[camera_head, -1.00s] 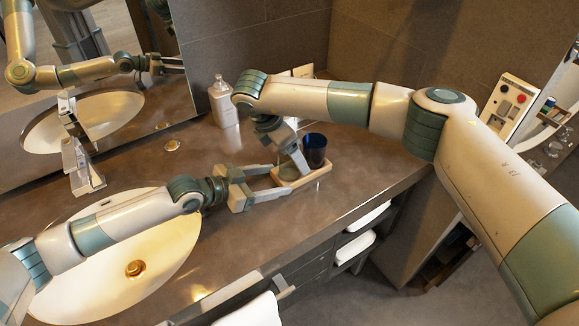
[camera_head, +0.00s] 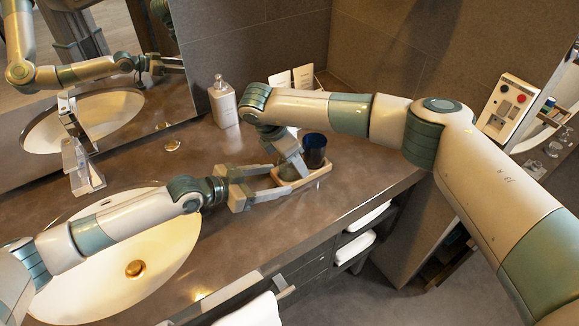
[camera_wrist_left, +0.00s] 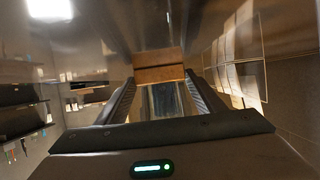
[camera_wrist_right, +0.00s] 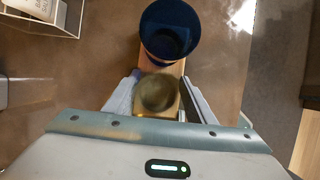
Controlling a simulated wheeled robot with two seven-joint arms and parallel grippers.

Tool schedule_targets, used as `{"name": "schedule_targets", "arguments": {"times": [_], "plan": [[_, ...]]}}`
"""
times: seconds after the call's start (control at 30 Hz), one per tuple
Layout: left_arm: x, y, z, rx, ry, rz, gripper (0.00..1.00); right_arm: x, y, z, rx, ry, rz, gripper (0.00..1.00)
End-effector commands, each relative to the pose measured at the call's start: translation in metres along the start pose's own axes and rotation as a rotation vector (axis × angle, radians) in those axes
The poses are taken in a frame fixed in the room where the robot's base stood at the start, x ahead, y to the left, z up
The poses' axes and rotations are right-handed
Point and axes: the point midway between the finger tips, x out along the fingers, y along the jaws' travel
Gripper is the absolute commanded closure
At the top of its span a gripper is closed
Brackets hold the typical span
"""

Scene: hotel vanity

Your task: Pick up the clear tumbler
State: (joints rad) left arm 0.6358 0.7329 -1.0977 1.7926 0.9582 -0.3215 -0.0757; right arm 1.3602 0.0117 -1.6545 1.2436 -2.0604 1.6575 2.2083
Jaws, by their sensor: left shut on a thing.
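The clear tumbler (camera_wrist_right: 157,92) stands on the narrow wooden tray (camera_head: 318,177); from the head it is mostly hidden behind my right gripper. My right gripper (camera_wrist_right: 158,95) is open and points down over it, with a finger on each side of the tumbler in the right wrist view. Whether the fingers touch it I cannot tell. My left gripper (camera_head: 282,180) comes in low from the left and is shut on the near end of the tray, which also shows between its fingertips in the left wrist view (camera_wrist_left: 158,68).
A dark blue tumbler (camera_head: 314,150) stands on the tray close beside the clear one. A soap bottle (camera_head: 223,102) and a holder with cards (camera_head: 303,77) stand behind. The basin (camera_head: 150,265) lies under my left arm. The counter's front right is clear.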

Motion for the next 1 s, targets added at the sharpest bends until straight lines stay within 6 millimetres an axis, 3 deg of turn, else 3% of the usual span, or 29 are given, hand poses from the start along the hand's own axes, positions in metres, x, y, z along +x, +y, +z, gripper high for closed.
{"name": "schedule_targets", "arguments": {"times": [0.47, 1.0], "plan": [[0.0, 0.0, 0.0, 0.0, 0.0, 0.0, 0.63, -0.01, 0.001, 0.004, 0.001, 0.0, 0.001, 0.76], [0.0, 0.0, 0.0, 0.0, -0.001, 0.0, 0.63, -0.083, 0.0, 0.035, 0.001, -0.001, 0.002, 0.76]]}}
